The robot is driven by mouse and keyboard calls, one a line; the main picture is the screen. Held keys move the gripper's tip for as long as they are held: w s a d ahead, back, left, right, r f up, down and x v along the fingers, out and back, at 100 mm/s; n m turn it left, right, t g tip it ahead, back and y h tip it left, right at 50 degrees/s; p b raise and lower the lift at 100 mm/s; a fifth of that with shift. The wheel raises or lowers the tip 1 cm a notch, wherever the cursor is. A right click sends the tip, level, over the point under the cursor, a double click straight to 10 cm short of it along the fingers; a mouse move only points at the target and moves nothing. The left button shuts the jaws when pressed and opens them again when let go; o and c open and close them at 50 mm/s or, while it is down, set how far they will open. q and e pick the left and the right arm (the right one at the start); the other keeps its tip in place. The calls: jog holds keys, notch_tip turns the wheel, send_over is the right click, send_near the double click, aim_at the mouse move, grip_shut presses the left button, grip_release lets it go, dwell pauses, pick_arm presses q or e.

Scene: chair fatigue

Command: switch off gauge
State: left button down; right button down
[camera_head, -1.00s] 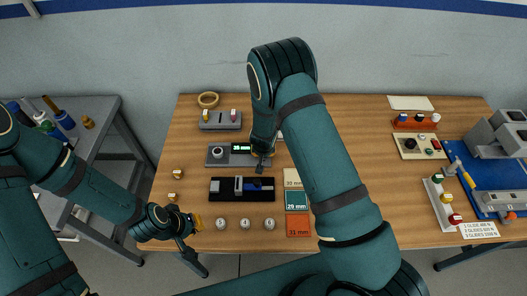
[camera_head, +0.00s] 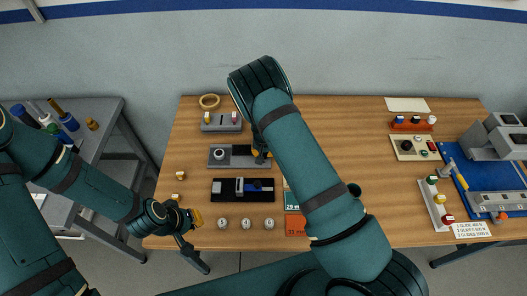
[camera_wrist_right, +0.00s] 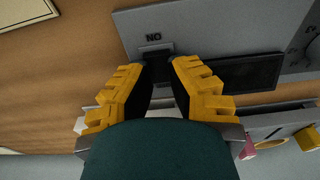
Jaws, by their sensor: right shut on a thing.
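The gauge (camera_head: 219,155) is a grey box with a round knob, towards the left of the table. In the right wrist view its dark display (camera_wrist_right: 240,75) is blank. A small black switch (camera_wrist_right: 157,62) sits on the grey panel beside the letters ON, seen upside down. My right gripper (camera_wrist_right: 160,72) has its yellow-backed fingers at this switch, shut on it; the fingertips partly hide it. In the head view my right gripper (camera_head: 262,156) is at the gauge's right end, partly behind my arm. My left gripper (camera_head: 194,219) hangs at the table's front left edge, away from the gauge.
A black fixture (camera_head: 227,190) lies in front of the gauge, with several small round pieces nearer the edge. A grey block with pegs (camera_head: 221,124) stands behind it. A blue mat (camera_head: 487,180) with equipment is at the right. The middle-right wood is clear.

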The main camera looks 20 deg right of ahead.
jog(key=shift+s+f, duration=0.15)
jog(key=c, duration=1.1)
grip_release()
jog(key=shift+o, duration=0.2)
jog(key=shift+a, duration=0.1)
